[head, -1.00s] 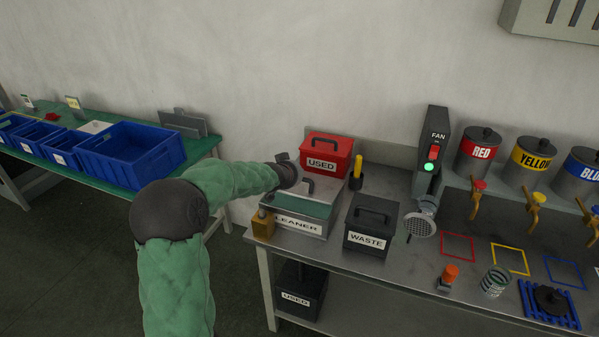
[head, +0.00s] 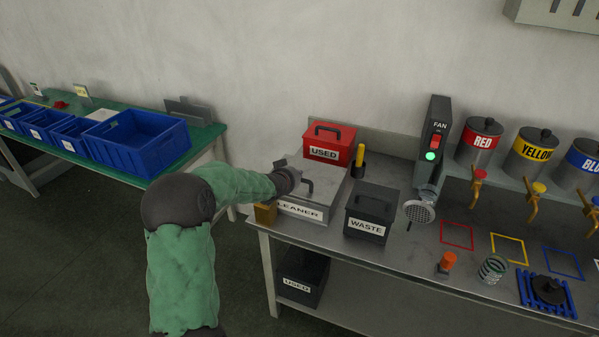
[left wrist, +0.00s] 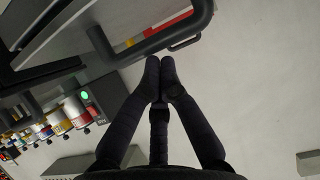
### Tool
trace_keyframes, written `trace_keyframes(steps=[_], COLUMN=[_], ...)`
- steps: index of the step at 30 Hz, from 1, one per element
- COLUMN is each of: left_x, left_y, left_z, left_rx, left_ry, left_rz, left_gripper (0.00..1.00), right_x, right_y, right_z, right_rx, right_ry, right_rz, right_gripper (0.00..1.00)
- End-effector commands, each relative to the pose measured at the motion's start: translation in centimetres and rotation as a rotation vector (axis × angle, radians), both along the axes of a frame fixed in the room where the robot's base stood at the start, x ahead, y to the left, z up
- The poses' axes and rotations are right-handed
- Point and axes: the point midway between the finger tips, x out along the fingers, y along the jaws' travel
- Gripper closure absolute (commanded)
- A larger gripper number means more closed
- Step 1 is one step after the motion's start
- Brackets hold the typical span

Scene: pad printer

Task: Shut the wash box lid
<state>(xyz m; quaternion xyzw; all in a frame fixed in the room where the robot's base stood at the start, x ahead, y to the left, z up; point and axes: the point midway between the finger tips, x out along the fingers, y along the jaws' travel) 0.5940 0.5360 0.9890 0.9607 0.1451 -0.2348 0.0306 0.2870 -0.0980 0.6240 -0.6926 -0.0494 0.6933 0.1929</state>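The wash box (head: 299,210), a grey metal box labelled CLEANER, stands on the bench. Its grey lid (head: 325,185) lies over the top, looking flat; I cannot tell whether it is fully seated. The lid has a dark handle (head: 308,187). My left gripper (head: 288,178) is at the left side of the lid, beside the handle, hiding part of the left edge. In the left wrist view, my left fingertips (left wrist: 160,66) are together with nothing between them, close to a dark bar handle (left wrist: 180,28). My right gripper is not in view.
A red USED box (head: 328,145) stands behind the wash box, and a black WASTE box (head: 370,215) to its right. A brass-coloured block (head: 265,213) sits at its left front corner. A yellow-handled tool (head: 359,156) stands behind.

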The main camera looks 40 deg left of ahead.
Motion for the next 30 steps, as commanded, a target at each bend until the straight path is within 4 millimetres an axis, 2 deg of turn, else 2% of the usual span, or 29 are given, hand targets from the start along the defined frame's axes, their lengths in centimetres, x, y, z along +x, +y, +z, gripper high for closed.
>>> trace_keyframes(steps=[1,9,21,26,30], left_x=[-0.2,-0.5,-0.6,-0.5,0.1], left_y=[0.0,0.1,0.0,-0.1,-0.3], left_z=[-0.7,-2.1,-2.5,-2.4,-0.8], left_rx=[-0.001,-0.004,-0.007,-0.008,-0.006], left_ry=[0.003,0.007,0.013,0.014,0.009], left_rz=[0.0,0.0,-0.002,-0.002,-0.004], left_gripper=[1.0,1.0,1.0,1.0,1.0], right_x=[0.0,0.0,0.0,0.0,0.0], right_y=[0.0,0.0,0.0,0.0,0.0], right_z=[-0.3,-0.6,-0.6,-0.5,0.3], right_rx=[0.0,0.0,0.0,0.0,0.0], right_ry=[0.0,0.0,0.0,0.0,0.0], right_rz=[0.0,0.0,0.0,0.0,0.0], right_gripper=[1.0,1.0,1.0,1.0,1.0])
